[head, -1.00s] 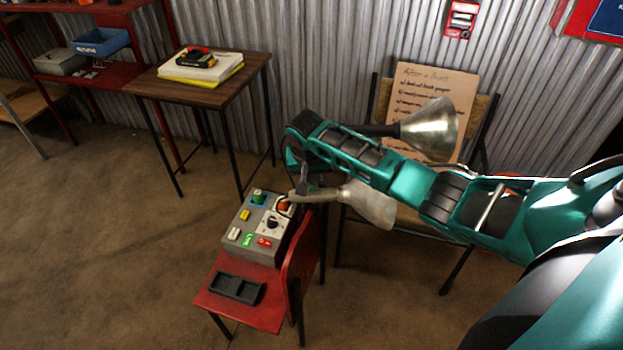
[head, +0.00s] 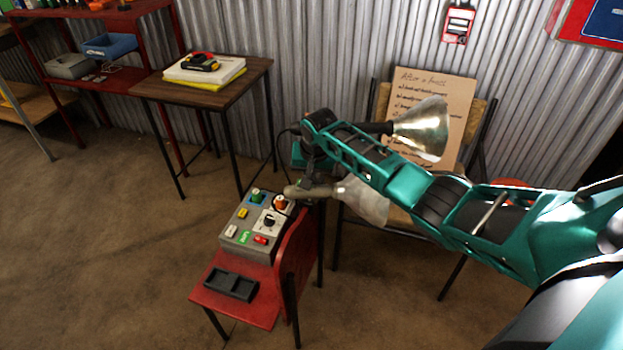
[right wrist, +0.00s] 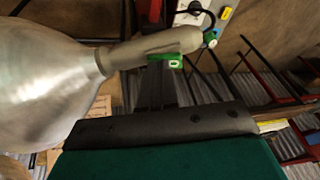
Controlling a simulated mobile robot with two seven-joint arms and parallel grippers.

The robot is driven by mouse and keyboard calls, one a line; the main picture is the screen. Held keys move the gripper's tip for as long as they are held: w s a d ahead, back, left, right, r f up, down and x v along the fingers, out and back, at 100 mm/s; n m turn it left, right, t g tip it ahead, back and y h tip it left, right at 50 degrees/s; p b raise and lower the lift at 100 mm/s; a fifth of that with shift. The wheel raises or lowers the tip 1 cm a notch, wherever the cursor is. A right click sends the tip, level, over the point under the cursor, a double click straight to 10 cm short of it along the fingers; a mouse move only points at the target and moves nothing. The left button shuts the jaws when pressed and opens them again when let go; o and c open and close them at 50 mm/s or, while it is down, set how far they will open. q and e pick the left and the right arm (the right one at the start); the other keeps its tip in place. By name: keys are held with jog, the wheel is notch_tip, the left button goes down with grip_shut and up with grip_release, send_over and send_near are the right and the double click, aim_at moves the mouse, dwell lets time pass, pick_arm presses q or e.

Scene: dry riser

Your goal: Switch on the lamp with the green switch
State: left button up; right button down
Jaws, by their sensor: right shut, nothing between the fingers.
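A lamp with a grey metal shade (head: 362,202) and a slim grey neck hangs beside the control box, partly behind my right arm in the head view. In the right wrist view its shade (right wrist: 45,75) fills the left side. A small green switch (right wrist: 168,61) sits on the underside of the neck. My right gripper (right wrist: 157,75) is shut and empty, its fingertips close to the green switch; I cannot tell whether they touch. In the head view the right gripper (head: 304,182) is small and partly hidden at the neck. A second metal shade (head: 421,130) shows above my arm. My left gripper is out of view.
A grey control box (head: 236,222) with several coloured knobs and switches stands on a red chair (head: 262,312), with a black tray (head: 231,285) in front. A brown table (head: 222,95) holds books and a tool. A chair with a written board (head: 432,88) stands by the wall.

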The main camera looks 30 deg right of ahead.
jog(key=shift+w+f, duration=0.15)
jog(key=shift+w+a, duration=0.15)
jog(key=shift+a, duration=0.05)
jog(key=shift+w+a, duration=0.3)
jog(key=shift+a, duration=0.25)
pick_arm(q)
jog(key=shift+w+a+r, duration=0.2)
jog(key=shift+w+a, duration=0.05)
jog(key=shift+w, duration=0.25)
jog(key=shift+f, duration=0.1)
